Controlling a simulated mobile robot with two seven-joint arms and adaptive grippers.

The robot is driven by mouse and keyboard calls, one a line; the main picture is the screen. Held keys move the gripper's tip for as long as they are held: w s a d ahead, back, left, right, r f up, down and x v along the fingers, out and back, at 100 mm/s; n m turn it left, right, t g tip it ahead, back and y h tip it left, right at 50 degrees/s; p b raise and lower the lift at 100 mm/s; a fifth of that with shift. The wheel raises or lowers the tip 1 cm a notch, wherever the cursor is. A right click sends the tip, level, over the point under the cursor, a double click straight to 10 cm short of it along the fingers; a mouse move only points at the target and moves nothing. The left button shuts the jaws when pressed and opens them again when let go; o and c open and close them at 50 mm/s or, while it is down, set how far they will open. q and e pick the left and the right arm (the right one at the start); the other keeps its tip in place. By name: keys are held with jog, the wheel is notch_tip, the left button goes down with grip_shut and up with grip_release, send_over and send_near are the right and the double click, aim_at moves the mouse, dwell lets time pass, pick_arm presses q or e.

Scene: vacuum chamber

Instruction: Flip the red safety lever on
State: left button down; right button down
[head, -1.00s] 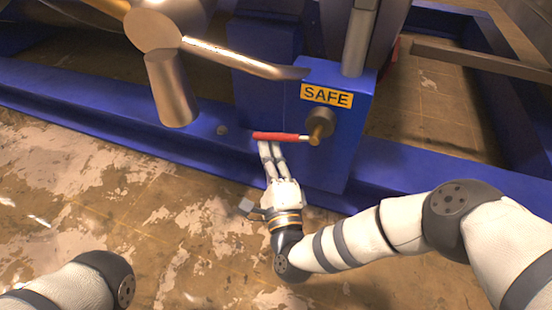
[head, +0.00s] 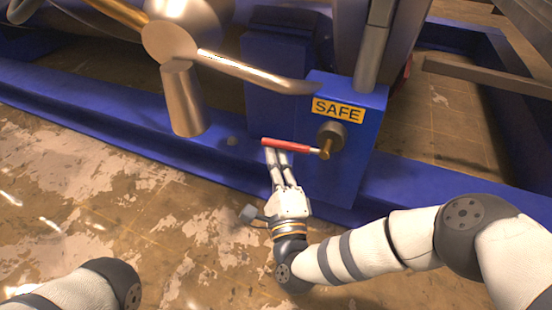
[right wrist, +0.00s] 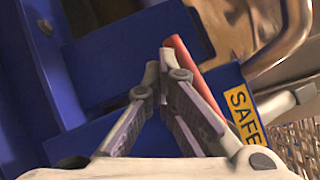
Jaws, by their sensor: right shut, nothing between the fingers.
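The safety lever (head: 286,145) has a red handle and points left from a brass pivot on a blue box, roughly level. My right gripper (head: 276,151) is shut and empty, with its fingertips just below the red handle near its free end. In the right wrist view, the fingertips (right wrist: 166,62) meet next to the red lever (right wrist: 183,55), which runs behind them. I cannot tell whether they touch it. My left gripper is out of view.
The blue box (head: 353,170) bears a yellow SAFE label (head: 338,109). A blue frame beam (head: 100,112) runs behind. The worn floor in front is open.

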jog(key=s+a+f+b, duration=0.2)
jog(key=s+f, duration=0.7)
jog(key=shift+f, duration=0.2)
